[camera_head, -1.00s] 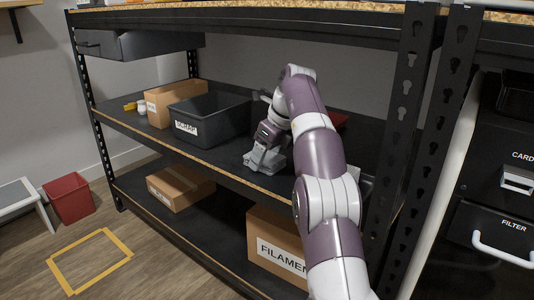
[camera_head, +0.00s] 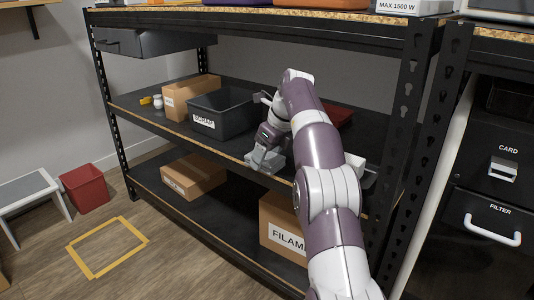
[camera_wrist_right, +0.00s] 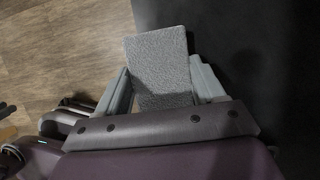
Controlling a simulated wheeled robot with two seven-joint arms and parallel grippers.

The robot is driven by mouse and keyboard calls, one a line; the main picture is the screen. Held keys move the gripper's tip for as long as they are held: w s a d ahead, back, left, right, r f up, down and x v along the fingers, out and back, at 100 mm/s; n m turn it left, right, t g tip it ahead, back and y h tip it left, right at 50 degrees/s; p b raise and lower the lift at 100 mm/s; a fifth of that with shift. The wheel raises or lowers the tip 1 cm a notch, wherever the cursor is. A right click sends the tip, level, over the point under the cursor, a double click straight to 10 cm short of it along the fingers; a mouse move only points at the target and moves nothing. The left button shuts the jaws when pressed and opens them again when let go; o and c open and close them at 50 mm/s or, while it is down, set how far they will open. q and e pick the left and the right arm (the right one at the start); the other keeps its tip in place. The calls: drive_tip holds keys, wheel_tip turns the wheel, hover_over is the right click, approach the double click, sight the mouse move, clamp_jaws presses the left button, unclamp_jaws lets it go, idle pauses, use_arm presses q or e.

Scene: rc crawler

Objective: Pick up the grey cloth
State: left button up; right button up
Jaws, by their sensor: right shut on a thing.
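The grey cloth (camera_wrist_right: 160,72) is a flat, rough-textured piece in the right wrist view, between the two fingers of my right gripper (camera_wrist_right: 165,88). My right gripper is shut on it. In the head view, my right gripper (camera_head: 264,157) is at the front edge of the middle shelf, with the pale grey cloth (camera_head: 272,160) partly hidden by it. I cannot tell whether the cloth touches the shelf. My left gripper is not in view.
The middle shelf (camera_head: 150,117) holds a dark scrap bin (camera_head: 232,123) and a cardboard box (camera_head: 176,101) left of my gripper. A red thing (camera_head: 338,116) lies behind my arm. A black upright (camera_head: 402,130) stands close right of my arm. Cardboard boxes sit on the lower shelf.

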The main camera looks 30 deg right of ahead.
sight(272, 159)
drive_tip(key=o, duration=1.1)
drive_tip(key=shift+f, duration=0.1)
drive_tip(key=p+v, duration=0.4)
drive_tip(key=v, duration=0.2)
drive_tip(key=shift+w+a+p, duration=0.1)
drive_tip(key=shift+w+p, duration=0.05)
drive_tip(key=shift+p, duration=0.2)
drive_tip(key=shift+s+d+f+b, duration=0.2)
drive_tip(key=shift+s+b, duration=0.1)
drive_tip(key=shift+s, duration=0.2)
drive_tip(key=shift+s+d+f+b, duration=0.2)
drive_tip(key=shift+s+b, duration=0.1)
drive_tip(key=shift+s, duration=0.2)
drive_tip(key=s+d, duration=0.1)
drive_tip(key=s, duration=0.1)
drive_tip(key=s+d+p, duration=0.1)
drive_tip(key=s, duration=0.2)
drive_tip(key=s+d, duration=0.1)
drive_tip(key=s, duration=0.2)
drive_tip(key=shift+d+r+p, duration=0.1)
drive_tip(key=shift+d+p, duration=0.15)
drive_tip(key=shift+p, duration=0.15)
drive_tip(key=shift+s+d, duration=0.2)
drive_tip(key=shift+s, duration=0.3)
